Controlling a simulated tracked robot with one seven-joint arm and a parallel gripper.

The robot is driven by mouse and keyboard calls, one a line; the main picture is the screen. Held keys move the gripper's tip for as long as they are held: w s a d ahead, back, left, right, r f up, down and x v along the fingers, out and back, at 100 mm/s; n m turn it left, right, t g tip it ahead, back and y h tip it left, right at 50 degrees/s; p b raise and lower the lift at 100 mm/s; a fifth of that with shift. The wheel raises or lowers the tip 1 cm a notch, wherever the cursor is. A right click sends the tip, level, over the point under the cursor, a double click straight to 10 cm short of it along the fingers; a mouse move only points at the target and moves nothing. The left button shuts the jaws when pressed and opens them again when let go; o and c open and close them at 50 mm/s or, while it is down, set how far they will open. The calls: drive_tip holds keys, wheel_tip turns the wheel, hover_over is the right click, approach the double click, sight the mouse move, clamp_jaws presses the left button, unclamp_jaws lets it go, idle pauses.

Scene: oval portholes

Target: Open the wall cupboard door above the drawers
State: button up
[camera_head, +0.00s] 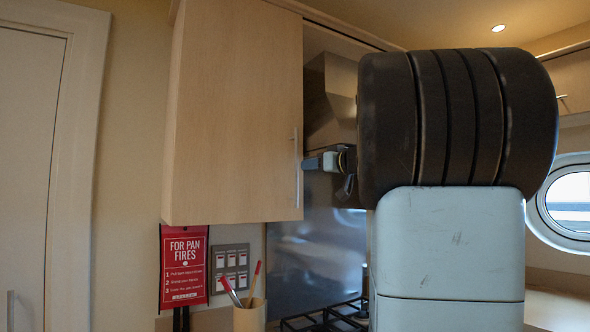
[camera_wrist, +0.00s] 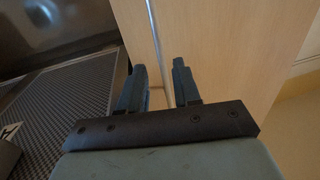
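The wall cupboard door (camera_head: 235,120) is pale wood and looks shut. Its slim vertical metal handle (camera_head: 296,170) is near the right edge. My gripper (camera_head: 314,162) is just right of the handle, its fingers pointing left at it; my dark arm hides much of the right side. In the wrist view, my gripper (camera_wrist: 160,78) has its two dark fingers spread apart, and the handle bar (camera_wrist: 154,35) runs through the gap between them against the door (camera_wrist: 225,50). Neither finger clearly presses on the bar. No drawers show.
A metal range hood (camera_head: 330,105) is behind my gripper, right of the cupboard. Below are a red fire-blanket pack (camera_head: 184,280), a switch panel (camera_head: 230,262), a utensil pot (camera_head: 249,317) and a hob (camera_head: 325,320). An oval porthole (camera_head: 570,205) is at right.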

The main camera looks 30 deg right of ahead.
sight(297, 168)
drive_tip(key=x, duration=0.7)
drive_tip(key=shift+w+a, duration=0.1)
drive_tip(key=shift+w, duration=0.2)
drive_tip(key=shift+c, duration=0.2)
clamp_jaws()
